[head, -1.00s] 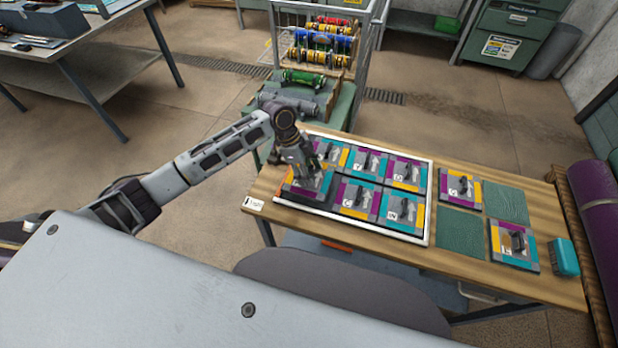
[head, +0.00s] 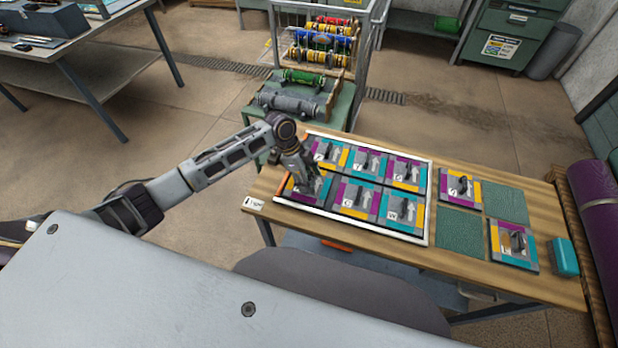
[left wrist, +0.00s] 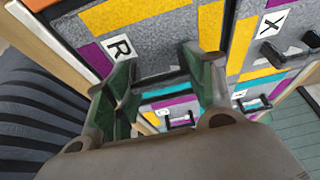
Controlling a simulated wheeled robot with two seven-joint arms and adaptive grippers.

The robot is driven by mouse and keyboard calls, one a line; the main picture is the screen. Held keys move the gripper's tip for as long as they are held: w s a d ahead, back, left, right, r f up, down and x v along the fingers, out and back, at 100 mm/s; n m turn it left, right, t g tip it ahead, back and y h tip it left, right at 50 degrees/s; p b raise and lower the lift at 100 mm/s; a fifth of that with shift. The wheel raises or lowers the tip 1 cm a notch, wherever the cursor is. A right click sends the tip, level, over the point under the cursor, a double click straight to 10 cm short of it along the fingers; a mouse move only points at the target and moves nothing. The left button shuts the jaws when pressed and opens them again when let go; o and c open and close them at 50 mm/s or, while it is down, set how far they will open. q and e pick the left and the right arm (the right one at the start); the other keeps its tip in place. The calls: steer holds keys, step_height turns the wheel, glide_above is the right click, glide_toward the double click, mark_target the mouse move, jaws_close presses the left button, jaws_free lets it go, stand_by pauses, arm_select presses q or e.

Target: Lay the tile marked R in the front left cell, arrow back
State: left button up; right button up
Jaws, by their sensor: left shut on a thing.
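The tile marked R (left wrist: 150,40) is grey with yellow and purple edge patches, and its R label shows in the left wrist view. In the head view the tile (head: 323,186) is at the front left cell of the white-rimmed tray (head: 372,230), partly hidden by my gripper. My left gripper (head: 307,187) is shut on this tile from above; its green fingers also show in the left wrist view (left wrist: 164,82). The tile looks low in or just over its cell; whether it touches the bottom I cannot tell. I cannot make out its arrow. My right gripper is not in view.
Right of the tray are two tiles (head: 460,185) (head: 513,243) and green mats (head: 460,226).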

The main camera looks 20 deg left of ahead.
arm_select(q)
steer(key=shift+f, duration=0.15)
steer(key=o, duration=1.2)
steer(key=v, duration=1.2)
